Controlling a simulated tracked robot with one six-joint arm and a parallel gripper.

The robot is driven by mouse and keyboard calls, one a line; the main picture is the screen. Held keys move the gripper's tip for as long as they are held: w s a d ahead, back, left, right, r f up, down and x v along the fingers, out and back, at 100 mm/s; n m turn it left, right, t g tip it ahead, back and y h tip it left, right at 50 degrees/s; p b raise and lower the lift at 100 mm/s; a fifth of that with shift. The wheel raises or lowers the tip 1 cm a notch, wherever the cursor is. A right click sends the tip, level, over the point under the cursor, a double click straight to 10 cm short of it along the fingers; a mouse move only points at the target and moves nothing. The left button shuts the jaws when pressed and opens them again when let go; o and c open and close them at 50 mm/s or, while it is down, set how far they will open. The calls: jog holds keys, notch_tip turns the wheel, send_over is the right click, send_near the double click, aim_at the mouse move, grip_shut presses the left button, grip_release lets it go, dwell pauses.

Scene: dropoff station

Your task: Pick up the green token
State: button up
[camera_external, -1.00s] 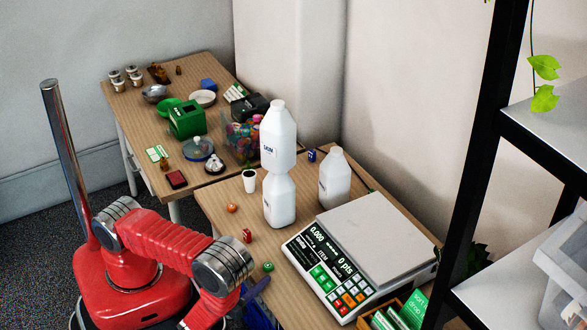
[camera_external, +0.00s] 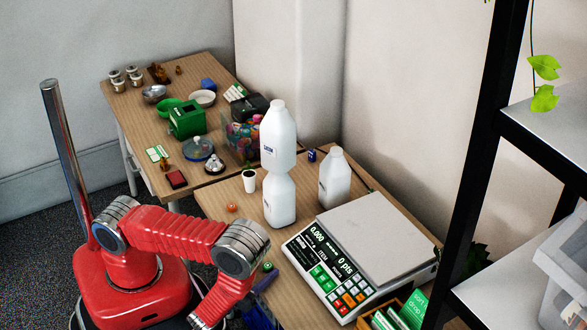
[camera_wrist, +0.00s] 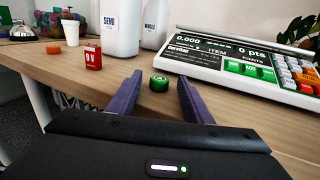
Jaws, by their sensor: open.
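In the external view the token (camera_external: 268,266) shows just right of my arm's elbow joint. One purple finger (camera_external: 266,281) shows below it there; the rest of my gripper is hidden behind my arm.
A red 9V battery (camera_wrist: 93,56) stands left of the token, with an orange ball (camera_wrist: 53,48) farther left. Milk jugs (camera_wrist: 118,29) stand behind. A points scale (camera_wrist: 240,62) stands to the right. The table between token and scale is clear.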

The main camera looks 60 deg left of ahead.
jog(key=shift+c, duration=0.7)
jog(key=c, duration=1)
jog(key=shift+r, duration=0.15)
jog(key=shift+r, duration=1.45)
jog(key=shift+s+r, duration=0.15)
jog(key=shift+r, duration=0.05)
jog(key=shift+v, duration=8.9)
